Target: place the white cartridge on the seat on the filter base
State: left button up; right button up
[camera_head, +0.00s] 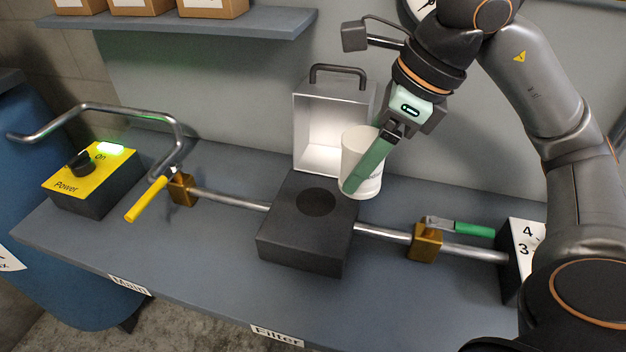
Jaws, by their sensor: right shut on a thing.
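The white cartridge (361,152) is a pale cylinder at the centre of the head view. My right gripper (368,165) is shut on it, with a green finger across its front right side. The filter base (300,247) is a black block on the bench, and the seat (316,202) is a dark round recess in its top. The cartridge is to the right of and behind the seat in the picture, apart from the recess. I cannot tell its exact height above the bench. My left gripper is not in view.
An open grey metal housing (314,103) with a handle stands behind. A pipe (381,233) runs through the base, with a yellow-handled valve (181,189) left and a green-handled valve (425,241) right. A yellow power box (92,180) with a lit green lamp stands left.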

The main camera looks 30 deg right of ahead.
jog(key=w+f, duration=0.2)
jog(key=w, duration=0.1)
jog(key=w+f, duration=0.5)
jog(key=shift+w+a, duration=0.35)
jog(key=shift+a, duration=0.05)
jog(key=shift+w+f+b, duration=0.15)
jog(key=shift+f, duration=0.85)
jog(key=shift+w+f+b, duration=0.15)
jog(key=shift+f, duration=0.8)
jog(key=shift+f+b, duration=0.25)
jog(key=shift+b, duration=0.05)
jog(key=o, duration=1.4)
jog(key=shift+r, duration=0.1)
jog(key=p+v, duration=0.2)
jog(key=v, duration=1)
jog(key=shift+r, duration=0.2)
